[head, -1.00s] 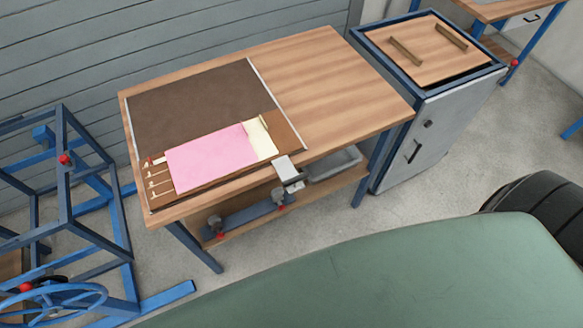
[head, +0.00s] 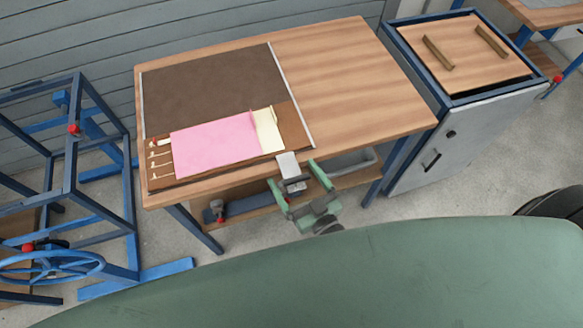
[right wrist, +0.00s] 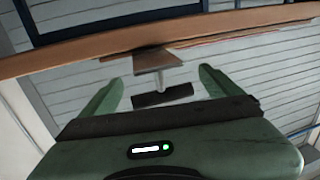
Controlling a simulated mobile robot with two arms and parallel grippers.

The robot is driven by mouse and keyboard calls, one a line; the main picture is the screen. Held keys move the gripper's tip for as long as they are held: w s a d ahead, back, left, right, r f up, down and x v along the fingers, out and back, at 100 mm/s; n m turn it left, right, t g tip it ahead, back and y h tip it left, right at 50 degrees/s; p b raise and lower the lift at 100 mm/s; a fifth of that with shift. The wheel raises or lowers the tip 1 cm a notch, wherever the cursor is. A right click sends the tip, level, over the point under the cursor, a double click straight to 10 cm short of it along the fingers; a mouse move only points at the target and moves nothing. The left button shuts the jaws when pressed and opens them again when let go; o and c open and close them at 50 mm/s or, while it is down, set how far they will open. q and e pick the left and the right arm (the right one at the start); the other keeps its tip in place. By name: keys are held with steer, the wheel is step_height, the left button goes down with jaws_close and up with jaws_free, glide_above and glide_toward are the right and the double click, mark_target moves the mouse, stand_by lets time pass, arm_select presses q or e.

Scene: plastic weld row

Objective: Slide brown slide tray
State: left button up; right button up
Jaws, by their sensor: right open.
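The brown slide tray (head: 293,127) lies on the wooden table (head: 350,85), at the front of a dark brown panel (head: 205,85) edged by pale rails. A pink sheet (head: 212,145) and a cream sheet (head: 269,130) lie on the tray. A grey metal plate with a handle (head: 288,164) sticks out past the table's front edge. My right gripper (head: 291,174) is open, its fingers on either side of this handle. In the right wrist view the handle's dark crossbar (right wrist: 162,95) sits between the open fingers (right wrist: 160,80). Contact cannot be told. My left gripper is out of view.
The table's right half is bare. A lower shelf (head: 250,205) holds a blue tool and a grey bin (head: 352,163). A grey cabinet (head: 440,150) stands at the right. A blue frame with a handwheel (head: 50,268) stands at the left.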

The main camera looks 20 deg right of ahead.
mark_target(276, 131)
steer(key=shift+x, duration=1.15)
steer(key=shift+c, duration=0.3)
steer(key=c, duration=1.8)
steer(key=d+b+x, duration=0.1)
steer(key=x, duration=0.3)
steer(key=d+b+x, duration=0.1)
steer(key=x, duration=0.4)
steer(key=d+b+x, duration=0.1)
steer(key=x, duration=0.4)
steer(key=shift+w+f, duration=0.15)
steer(key=shift+w, duration=0.25)
steer(key=shift+c, duration=0.3)
steer(key=o, duration=1.9)
